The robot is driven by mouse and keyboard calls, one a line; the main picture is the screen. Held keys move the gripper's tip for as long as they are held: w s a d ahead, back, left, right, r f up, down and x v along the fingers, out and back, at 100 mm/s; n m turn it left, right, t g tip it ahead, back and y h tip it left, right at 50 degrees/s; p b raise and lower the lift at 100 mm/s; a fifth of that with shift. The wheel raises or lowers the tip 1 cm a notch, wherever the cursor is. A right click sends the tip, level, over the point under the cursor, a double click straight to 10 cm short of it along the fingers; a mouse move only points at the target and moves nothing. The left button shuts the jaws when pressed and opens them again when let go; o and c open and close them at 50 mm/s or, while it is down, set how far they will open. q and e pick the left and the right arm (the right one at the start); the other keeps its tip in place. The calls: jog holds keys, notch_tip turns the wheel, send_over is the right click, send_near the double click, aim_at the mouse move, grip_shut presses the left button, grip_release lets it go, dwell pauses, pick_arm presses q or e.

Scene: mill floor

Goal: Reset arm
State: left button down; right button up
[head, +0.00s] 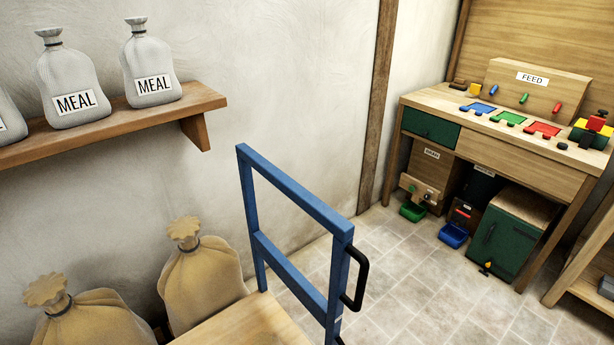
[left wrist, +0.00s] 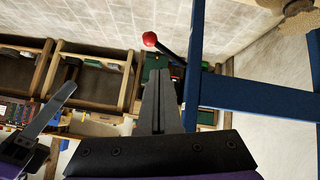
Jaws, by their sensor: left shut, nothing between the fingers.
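My left gripper (left wrist: 160,76) shows in the left wrist view, its two grey fingers together with nothing between them. It points up the picture, just left of the blue cart frame (left wrist: 262,98); I cannot tell whether they touch. Part of my right gripper (left wrist: 52,108) shows at the left edge of that view, its grey finger slanting up; its opening cannot be made out. Neither gripper is in the head view, where the blue cart frame (head: 297,190) stands upright in the middle with a black side handle (head: 356,278).
In the head view, a shelf (head: 125,128) with white meal sacks is at left, above tan sacks (head: 203,275). A wooden workbench (head: 520,150) with a FEED box (head: 537,88) stands at right. The tiled floor (head: 395,270) between is clear. A red-knobbed lever (left wrist: 150,39) shows near my left fingertips.

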pick_arm(q)
jog(key=s+a+r+n+y, duration=0.1)
jog(key=s+a+n+y, duration=0.3)
jog(key=a, duration=0.6)
jog(key=s+a+r+n+y, duration=0.2)
jog(key=s+a+n+y, duration=0.2)
jog(key=a, duration=0.5)
notch_tip(320, 180, up, 16)
jog(key=w+p, duration=0.2)
jog(key=p, duration=1.2)
pick_arm(e)
notch_tip(320, 180, up, 16)
jog(key=w, duration=0.2)
jog(key=shift+t, duration=0.4)
pick_arm(q)
jog(key=shift+d, duration=0.1)
pick_arm(e)
jog(key=shift+s, duration=0.15)
